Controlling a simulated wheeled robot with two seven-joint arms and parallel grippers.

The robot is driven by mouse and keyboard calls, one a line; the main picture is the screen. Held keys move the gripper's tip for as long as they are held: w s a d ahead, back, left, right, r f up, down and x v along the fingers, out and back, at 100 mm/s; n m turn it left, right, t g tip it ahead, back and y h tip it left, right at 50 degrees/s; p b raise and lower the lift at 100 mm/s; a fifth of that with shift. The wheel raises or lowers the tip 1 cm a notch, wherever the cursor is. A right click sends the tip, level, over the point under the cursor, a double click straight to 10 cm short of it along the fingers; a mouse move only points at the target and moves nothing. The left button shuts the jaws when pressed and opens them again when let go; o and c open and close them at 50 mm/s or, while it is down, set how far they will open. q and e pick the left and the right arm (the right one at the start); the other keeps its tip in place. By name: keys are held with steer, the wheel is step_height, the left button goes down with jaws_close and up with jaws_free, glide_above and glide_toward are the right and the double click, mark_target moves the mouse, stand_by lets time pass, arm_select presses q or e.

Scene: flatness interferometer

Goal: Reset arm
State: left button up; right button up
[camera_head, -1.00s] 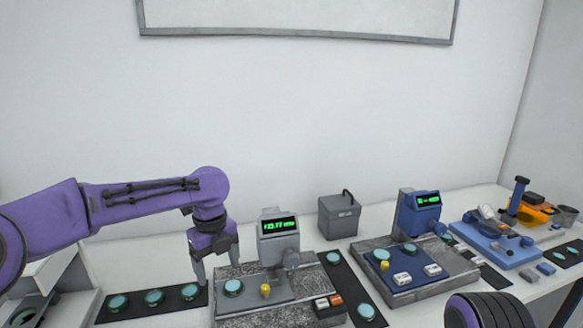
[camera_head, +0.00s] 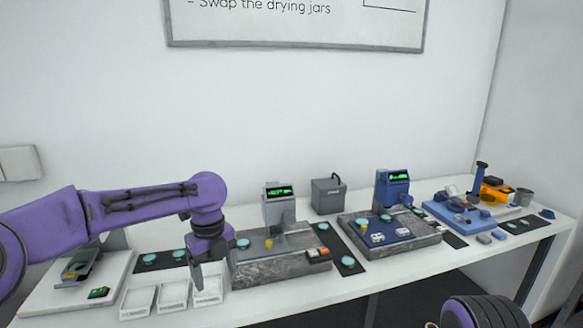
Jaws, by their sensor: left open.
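My left arm, purple with dark cables, reaches in from the left. Its left gripper (camera_head: 208,276) points down, open, with nothing seen between its fingers. In the picture it overlaps the small white labelled trays (camera_head: 172,296) and the left end of the grey interferometer (camera_head: 285,268); I cannot tell its height above them. The grey interferometer has a lit green display, a teal disc and a yellow knob.
A blue interferometer (camera_head: 393,190) stands right of a grey box (camera_head: 327,195). Dark strips with teal discs lie between the stations. A blue tray (camera_head: 455,214) and orange items (camera_head: 495,194) are at the far right. The white table's (camera_head: 290,297) front edge is clear.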

arm_select(q)
steer(key=s+d+f+n+h+b, duration=0.15)
steer(key=s+f+n, duration=0.3)
steer(key=f, duration=0.55)
steer(key=s+d+f+n+h, duration=0.15)
steer(key=s+f+n, duration=0.35)
steer(key=f, duration=0.5)
steer(key=s+d+f+n+b, duration=0.15)
steer(key=s+f+n, duration=0.35)
steer(key=f, duration=0.6)
steer(key=s+a+f+n+t+y, duration=0.1)
steer(key=s+a+f+n, duration=0.35)
steer(key=s+n, duration=0.2)
steer(key=s+a+f+n+t+y, duration=0.1)
steer(key=s+a+f+n, duration=0.2)
steer(key=s+f+n, duration=0.35)
steer(key=s+a+r+n+t+y+b, duration=0.1)
steer(key=s+a+n+y, duration=0.3)
steer(key=s+a, duration=0.6)
steer(key=r+n, duration=0.1)
steer(key=n, duration=0.1)
steer(key=shift+s+n, duration=0.25)
steer(key=shift+n, duration=0.1)
arm_select(e)
steer(key=f, duration=0.4)
steer(key=shift+s+f, duration=0.25)
steer(key=shift+s, duration=0.1)
arm_select(q)
steer(key=shift+a, duration=0.1)
